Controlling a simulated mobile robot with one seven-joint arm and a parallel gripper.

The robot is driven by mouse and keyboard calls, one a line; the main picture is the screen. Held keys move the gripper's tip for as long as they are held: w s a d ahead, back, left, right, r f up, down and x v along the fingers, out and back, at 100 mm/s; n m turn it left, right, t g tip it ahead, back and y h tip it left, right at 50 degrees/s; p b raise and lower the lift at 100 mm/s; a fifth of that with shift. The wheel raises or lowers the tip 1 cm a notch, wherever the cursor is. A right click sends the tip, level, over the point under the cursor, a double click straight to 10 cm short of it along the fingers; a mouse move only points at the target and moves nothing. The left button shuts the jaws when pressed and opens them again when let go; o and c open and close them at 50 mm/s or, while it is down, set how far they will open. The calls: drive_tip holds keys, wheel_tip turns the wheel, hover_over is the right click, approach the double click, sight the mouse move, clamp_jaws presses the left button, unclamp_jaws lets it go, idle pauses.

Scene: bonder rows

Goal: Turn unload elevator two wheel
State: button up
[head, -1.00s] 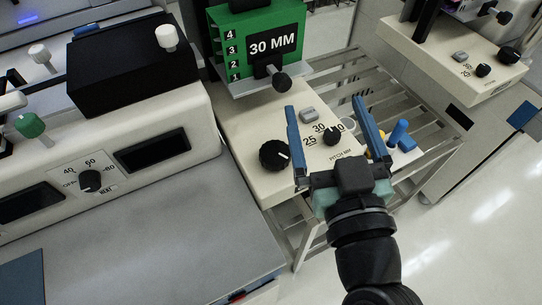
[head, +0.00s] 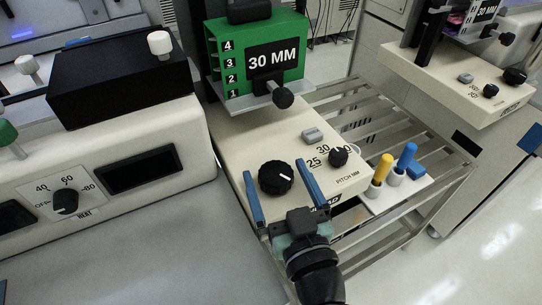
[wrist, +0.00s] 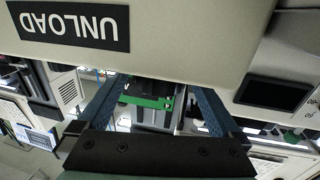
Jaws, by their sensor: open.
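The unload elevator is a cream box (head: 240,134) with a green panel (head: 219,45) reading 30 MM. A large black knob with a white mark (head: 275,177), which looks like the wheel, is on its top near the front left. A smaller black pitch dial (head: 338,157) sits to its right. My gripper (head: 277,170) is open and empty, with blue fingers. In the head view the large knob appears between the fingertips; I cannot tell the gap in depth. In the wrist view the gripper (wrist: 160,90) faces an upside-down UNLOAD label (wrist: 72,25); the knob does not show there.
A heater unit (head: 185,140) with a dial (head: 65,201) stands on the left, above a grey surface (head: 160,245). Yellow (head: 384,168) and blue (head: 406,157) handles stand on a white tray at right. A slatted frame (head: 365,100) lies behind. A similar cream unit (head: 430,70) is at the far right.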

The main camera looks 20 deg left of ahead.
sight(267, 163)
drive_tip(key=shift+x, duration=2)
drive_tip(key=c, duration=1.4)
drive_tip(key=shift+o, duration=0.2)
drive_tip(key=n+g+y+b, duration=0.1)
drive_tip(key=b, duration=0.1)
drive_tip(key=shift+f+b, duration=0.25)
drive_tip(key=shift+b, duration=0.1)
drive_tip(key=shift+s+a+n+g+y+b, duration=0.2)
drive_tip(key=shift+n+g+y+b, duration=0.5)
drive_tip(key=shift+b, duration=0.25)
drive_tip(key=shift+s+r+n+g+y+b, duration=0.1)
drive_tip(key=shift+r+n+g+y+b, duration=0.2)
drive_tip(key=shift+g, duration=0.3)
drive_tip(key=o, duration=1.4)
drive_tip(key=shift+c, duration=0.2)
